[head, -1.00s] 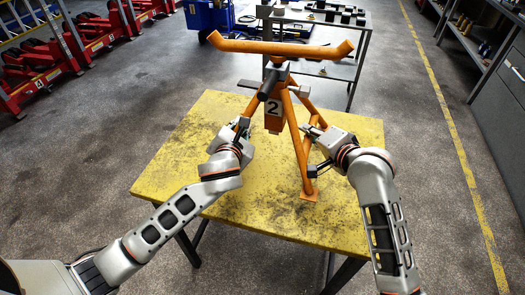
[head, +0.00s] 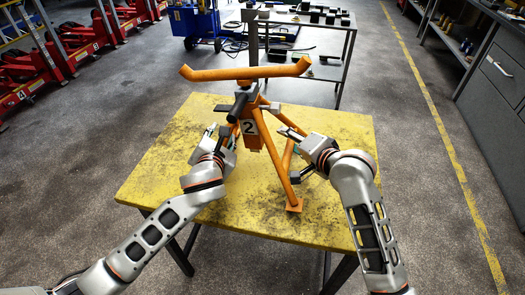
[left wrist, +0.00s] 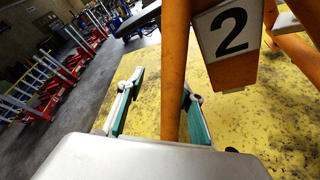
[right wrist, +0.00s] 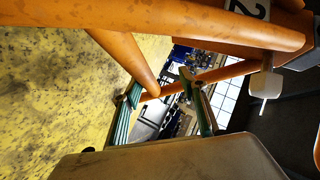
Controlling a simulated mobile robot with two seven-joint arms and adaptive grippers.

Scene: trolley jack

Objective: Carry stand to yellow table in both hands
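The orange stand (head: 279,170), with a white "2" plate and a wide crossbar on top, stands on the yellow table (head: 160,185). One foot rests near the table's front right part. My left gripper (head: 222,131) is open at the stand's left side. In the left wrist view an orange leg (left wrist: 174,70) passes between its spread fingers, closer to the right finger. My right gripper (head: 289,155) is open at the right side. In the right wrist view its fingers (right wrist: 163,105) are apart, with an orange leg (right wrist: 128,60) in front of them. Contact there is unclear.
A grey metal table (head: 320,45) with small dark parts stands behind. A blue machine (head: 193,22) is at the back. Red jacks (head: 30,75) line the left, and grey cabinets (head: 495,90) the right. Floor around the yellow table is clear.

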